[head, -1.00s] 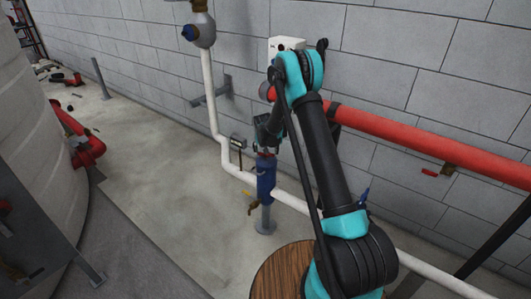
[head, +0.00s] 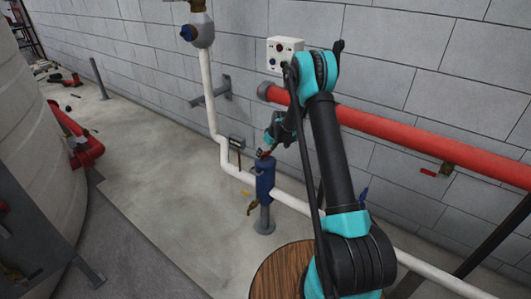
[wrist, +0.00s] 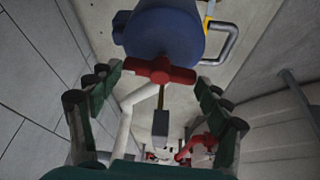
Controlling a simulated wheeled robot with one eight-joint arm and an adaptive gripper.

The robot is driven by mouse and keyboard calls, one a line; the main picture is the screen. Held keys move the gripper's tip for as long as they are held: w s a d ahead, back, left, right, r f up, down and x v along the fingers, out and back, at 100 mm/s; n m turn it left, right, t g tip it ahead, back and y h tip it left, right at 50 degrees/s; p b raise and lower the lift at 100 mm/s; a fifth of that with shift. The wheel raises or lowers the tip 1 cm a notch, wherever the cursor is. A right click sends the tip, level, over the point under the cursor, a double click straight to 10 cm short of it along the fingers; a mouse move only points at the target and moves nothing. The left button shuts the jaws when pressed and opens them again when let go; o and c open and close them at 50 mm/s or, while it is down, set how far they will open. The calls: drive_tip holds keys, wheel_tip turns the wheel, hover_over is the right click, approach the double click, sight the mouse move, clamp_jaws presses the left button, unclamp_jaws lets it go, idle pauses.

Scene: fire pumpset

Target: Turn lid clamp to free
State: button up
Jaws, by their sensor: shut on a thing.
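The lid clamp is a red crossbar (wrist: 160,69) on top of a blue cylindrical vessel (wrist: 165,35). The vessel stands on the pipe run in the head view (head: 265,183). In the head view my gripper (head: 264,151) is at the top of the vessel, where only a bit of red shows. A thin brass-coloured rod (wrist: 161,97) with a grey end extends from the bar's middle in the wrist view.
A thick red pipe (head: 420,150) runs along the block wall behind my arm. A white control box (head: 284,52) hangs above it. A white pipe (head: 208,95) rises left of the vessel. A round wooden top (head: 280,270) stands in front.

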drive_tip(key=shift+a+n+g+y, duration=0.15)
drive_tip(key=shift+n+g+y, duration=0.15)
drive_tip(key=shift+n, duration=0.7)
drive_tip(key=o, duration=1.2)
drive_tip(key=shift+c, duration=0.2)
drive_tip(key=shift+d+r, duration=0.25)
drive_tip(key=shift+r, duration=0.15)
drive_tip(key=v, duration=1.1)
drive_tip(key=shift+r, duration=0.2)
drive_tip(key=shift+s+a, duration=0.1)
